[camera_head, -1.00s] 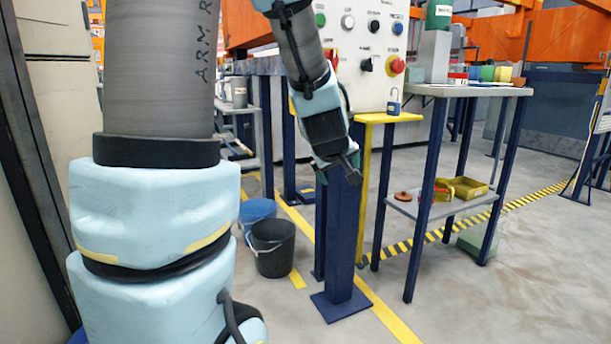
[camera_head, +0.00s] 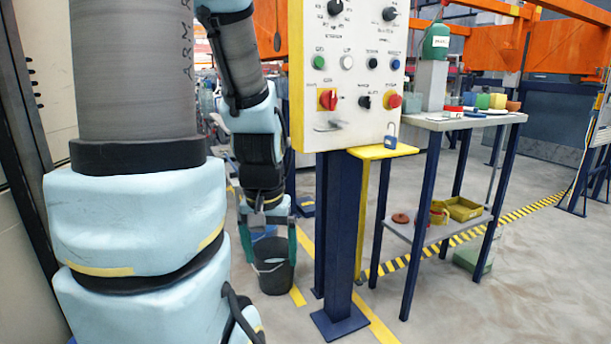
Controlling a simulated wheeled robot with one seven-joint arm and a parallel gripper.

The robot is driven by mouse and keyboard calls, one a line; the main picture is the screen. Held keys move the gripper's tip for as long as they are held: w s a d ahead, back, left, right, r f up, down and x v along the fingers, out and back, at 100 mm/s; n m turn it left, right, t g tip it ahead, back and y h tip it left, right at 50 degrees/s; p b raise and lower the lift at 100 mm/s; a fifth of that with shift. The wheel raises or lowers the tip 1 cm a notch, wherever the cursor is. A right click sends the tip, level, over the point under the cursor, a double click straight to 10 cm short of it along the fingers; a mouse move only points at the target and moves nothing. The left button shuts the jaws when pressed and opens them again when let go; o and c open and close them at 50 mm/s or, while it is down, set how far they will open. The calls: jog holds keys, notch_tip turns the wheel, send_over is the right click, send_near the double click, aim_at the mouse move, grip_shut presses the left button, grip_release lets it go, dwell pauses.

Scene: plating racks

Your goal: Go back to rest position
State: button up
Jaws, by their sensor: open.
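My gripper (camera_head: 268,246) hangs pointing down at the left centre, with its two green fingers apart and nothing between them that I can see it holding. In the picture it overlaps the black bucket (camera_head: 275,279) on the floor behind it. My arm comes down beside the left edge of the white control panel (camera_head: 345,118). The gripper is left of the panel's blue post (camera_head: 342,235) and appears apart from it.
A blue padlock (camera_head: 390,141) stands on the small yellow shelf (camera_head: 370,153) by the panel. A table (camera_head: 440,124) with several items stands to the right; its lower shelf holds yellow bins (camera_head: 464,209).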

notch_tip(320, 180, up, 23)
jog(key=p, duration=2)
jog(key=shift+r+p, duration=0.15)
jog(key=shift+p, duration=0.25)
